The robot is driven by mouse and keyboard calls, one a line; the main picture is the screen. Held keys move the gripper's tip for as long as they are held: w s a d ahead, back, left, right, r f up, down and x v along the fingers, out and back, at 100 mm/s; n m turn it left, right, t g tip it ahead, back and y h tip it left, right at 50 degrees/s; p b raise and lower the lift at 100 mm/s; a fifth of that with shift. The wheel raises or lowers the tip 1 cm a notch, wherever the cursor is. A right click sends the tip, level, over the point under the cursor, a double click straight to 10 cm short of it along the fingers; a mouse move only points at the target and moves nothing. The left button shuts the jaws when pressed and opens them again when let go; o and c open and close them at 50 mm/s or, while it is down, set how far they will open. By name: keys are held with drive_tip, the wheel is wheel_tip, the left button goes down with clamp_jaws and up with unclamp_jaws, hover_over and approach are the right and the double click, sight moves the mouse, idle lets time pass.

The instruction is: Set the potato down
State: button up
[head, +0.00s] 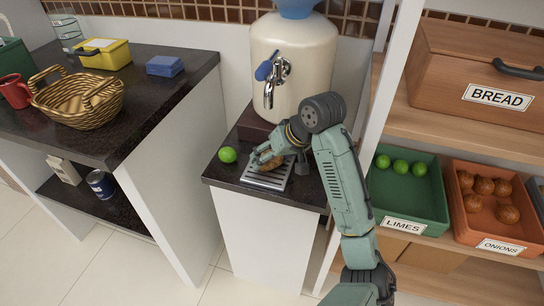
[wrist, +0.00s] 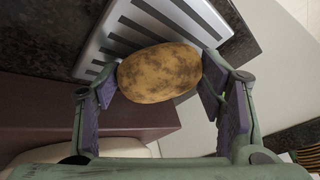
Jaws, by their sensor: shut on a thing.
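The potato (wrist: 159,73) is brown and speckled. In the wrist view it sits between the two finger pads of my gripper (wrist: 160,90), which is shut on it. In the head view my gripper (head: 268,158) is low over the slatted metal drip tray (head: 265,181), and the potato (head: 271,162) is mostly hidden by the fingers. The tray also shows behind the potato in the wrist view (wrist: 125,35). I cannot tell whether the potato touches the tray.
A lime (head: 227,155) lies on the dark counter left of the tray. A large cream dispenser (head: 300,65) with a metal tap stands behind. A green limes bin (head: 408,185) and an orange onions bin (head: 490,200) are at right. A wicker basket (head: 78,104) stands on the left counter.

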drive_tip(key=o, duration=1.2)
drive_tip(key=shift+f, duration=0.1)
drive_tip(key=shift+o, duration=0.2)
drive_tip(key=shift+r+p, duration=0.45)
drive_tip(key=shift+r, duration=0.05)
drive_tip(key=p+v, duration=0.5)
drive_tip(key=v, duration=0.6)
drive_tip(key=shift+s+d+p, duration=0.2)
drive_tip(key=shift+d+p, duration=0.05)
drive_tip(key=shift+p, duration=0.15)
drive_tip(key=shift+r, duration=0.1)
